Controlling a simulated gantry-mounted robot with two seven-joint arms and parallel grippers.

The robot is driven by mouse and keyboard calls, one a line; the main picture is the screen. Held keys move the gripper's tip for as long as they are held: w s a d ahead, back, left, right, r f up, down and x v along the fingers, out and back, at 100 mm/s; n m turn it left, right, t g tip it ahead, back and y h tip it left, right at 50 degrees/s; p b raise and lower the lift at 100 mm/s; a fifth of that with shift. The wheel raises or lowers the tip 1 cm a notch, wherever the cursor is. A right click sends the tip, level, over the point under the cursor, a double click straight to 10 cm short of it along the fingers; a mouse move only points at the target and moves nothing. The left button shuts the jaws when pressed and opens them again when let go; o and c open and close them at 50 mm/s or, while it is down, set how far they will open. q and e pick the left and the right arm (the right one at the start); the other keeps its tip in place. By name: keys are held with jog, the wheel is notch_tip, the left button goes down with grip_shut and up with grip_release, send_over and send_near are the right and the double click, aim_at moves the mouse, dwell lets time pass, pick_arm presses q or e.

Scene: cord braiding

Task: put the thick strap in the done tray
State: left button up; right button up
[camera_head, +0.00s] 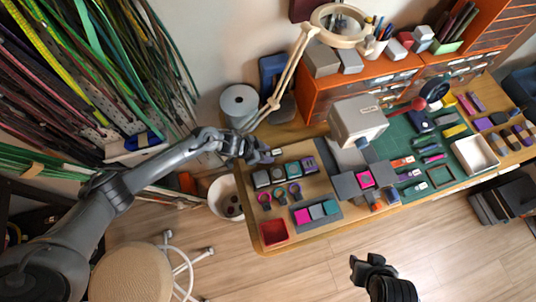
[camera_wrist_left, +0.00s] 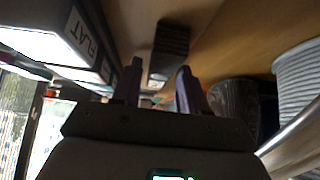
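My left gripper (camera_head: 268,155) is over the left back end of the workbench, beside small dark blocks. In the left wrist view its two fingers (camera_wrist_left: 160,88) stand apart. A dark ribbed block (camera_wrist_left: 169,50) shows beyond the gap between them, apart from the fingers. I cannot tell whether it is the thick strap. My right gripper (camera_head: 368,264) is low in the head view, in front of the bench, and its finger opening is unclear. A white tray (camera_head: 493,168) at the bench's right and a red tray (camera_head: 274,240) at its front left show; neither has a readable done label.
A grey-white machine (camera_head: 358,122) stands mid-bench near a green mat (camera_head: 398,130). A lamp arm (camera_head: 288,80) rises behind my left gripper. A white bin (camera_head: 222,188) and a stool (camera_head: 130,272) stand left. A box marked FLAT (camera_wrist_left: 75,30) shows in the wrist view.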

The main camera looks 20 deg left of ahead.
pick_arm(q)
grip_shut()
